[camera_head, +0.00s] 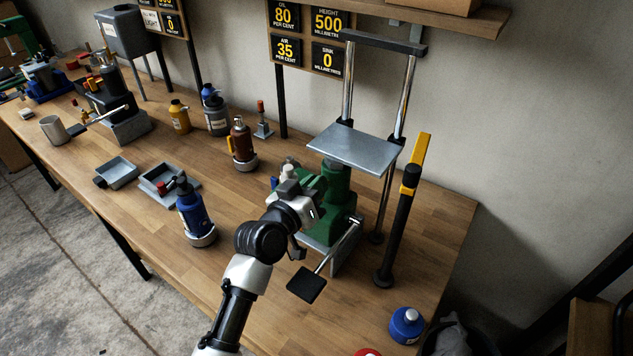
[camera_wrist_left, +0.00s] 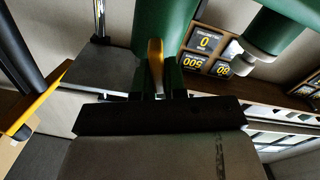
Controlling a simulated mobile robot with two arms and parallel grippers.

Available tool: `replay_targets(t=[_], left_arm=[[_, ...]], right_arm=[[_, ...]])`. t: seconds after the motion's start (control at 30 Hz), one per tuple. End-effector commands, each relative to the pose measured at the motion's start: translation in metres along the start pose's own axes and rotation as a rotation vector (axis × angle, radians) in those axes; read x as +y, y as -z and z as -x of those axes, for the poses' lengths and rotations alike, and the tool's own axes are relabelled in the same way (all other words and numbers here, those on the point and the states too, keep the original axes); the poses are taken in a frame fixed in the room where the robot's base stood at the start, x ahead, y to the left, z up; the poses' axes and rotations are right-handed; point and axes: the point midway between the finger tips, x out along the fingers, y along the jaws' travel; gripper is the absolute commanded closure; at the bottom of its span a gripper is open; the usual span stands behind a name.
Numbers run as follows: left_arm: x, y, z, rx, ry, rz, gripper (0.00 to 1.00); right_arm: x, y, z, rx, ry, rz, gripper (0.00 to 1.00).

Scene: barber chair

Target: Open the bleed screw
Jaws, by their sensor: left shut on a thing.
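The green jack (camera_head: 337,190) stands near the right end of the bench, below a grey press plate. My left gripper (camera_head: 304,214) is against its front side, and its fingertips are largely hidden in the head view. In the left wrist view the gripper (camera_wrist_left: 164,92) is shut on a narrow brass-coloured piece, which looks like the bleed screw (camera_wrist_left: 155,64), beside the green body (camera_wrist_left: 165,25). Its turn angle cannot be told. My right gripper is not in view.
A lever with a black pad (camera_head: 307,285) juts out at the front. A black post with a yellow top (camera_head: 402,205) stands right. A blue bottle (camera_head: 194,213) and trays (camera_head: 117,172) stand left. A blue-capped container (camera_head: 406,325) is at the front right corner.

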Motion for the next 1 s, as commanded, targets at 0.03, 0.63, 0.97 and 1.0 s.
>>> replay_targets(t=[0.03, 0.63, 0.97, 1.0], left_arm=[[-0.001, 0.001, 0.0, -0.003, 0.002, 0.044, 1.0], [-0.009, -0.002, 0.0, 0.0, 0.001, 0.554, 1.0], [-0.011, -0.004, 0.0, 0.001, 0.001, 0.685, 1.0], [-0.012, -0.004, 0.0, 0.001, 0.001, 0.692, 1.0]], right_arm=[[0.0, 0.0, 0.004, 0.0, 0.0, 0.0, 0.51], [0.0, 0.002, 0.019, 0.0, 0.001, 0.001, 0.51], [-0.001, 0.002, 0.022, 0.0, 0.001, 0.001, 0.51], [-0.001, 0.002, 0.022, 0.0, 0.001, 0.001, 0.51]])
